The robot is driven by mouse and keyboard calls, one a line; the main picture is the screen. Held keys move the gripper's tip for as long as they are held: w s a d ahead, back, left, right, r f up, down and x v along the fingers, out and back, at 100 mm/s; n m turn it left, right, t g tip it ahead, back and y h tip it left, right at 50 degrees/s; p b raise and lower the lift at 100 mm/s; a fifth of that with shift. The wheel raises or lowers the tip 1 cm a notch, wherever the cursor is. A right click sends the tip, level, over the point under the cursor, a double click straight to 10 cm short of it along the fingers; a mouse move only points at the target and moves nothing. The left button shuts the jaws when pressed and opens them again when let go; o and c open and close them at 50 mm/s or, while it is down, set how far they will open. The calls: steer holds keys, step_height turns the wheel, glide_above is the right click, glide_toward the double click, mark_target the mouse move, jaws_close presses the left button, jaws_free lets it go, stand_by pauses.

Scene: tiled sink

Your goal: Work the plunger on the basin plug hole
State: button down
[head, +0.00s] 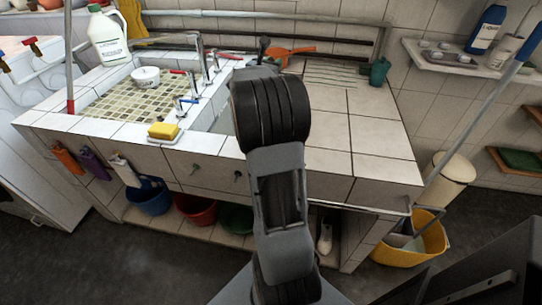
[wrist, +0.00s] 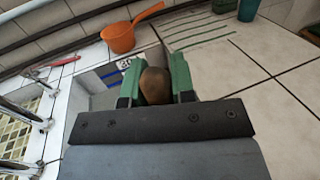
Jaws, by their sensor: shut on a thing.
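My gripper (wrist: 156,85) shows in the wrist view with its green fingers closed on the rounded brown end of a handle (wrist: 154,86), which looks like the plunger's. The rest of the plunger is hidden below the fingers. The gripper is over the right end of the basin (wrist: 92,80), whose grey inside shows left of the fingers. In the head view my arm covers most of this basin, and only a strip of it (head: 225,122) shows. The plug hole and the plunger's cup are hidden, so I cannot tell whether they touch.
An orange scoop (wrist: 119,37) lies behind the gripper on the tiled counter (head: 375,135). A green cup (head: 379,71) stands at the back right. Taps (head: 203,62) rise left of the basin. A yellow sponge (head: 164,130) sits on the front ledge.

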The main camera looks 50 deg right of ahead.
steer(key=shift+f+b, duration=0.45)
steer(key=shift+b, duration=0.25)
steer(key=shift+f, duration=0.2)
steer(key=shift+f, duration=0.1)
steer(key=shift+r, duration=0.75)
steer(key=shift+f+b, duration=0.1)
steer(key=shift+b, duration=0.35)
steer(key=shift+f+b, duration=0.55)
steer(key=shift+b, duration=0.15)
steer(key=shift+f, duration=0.1)
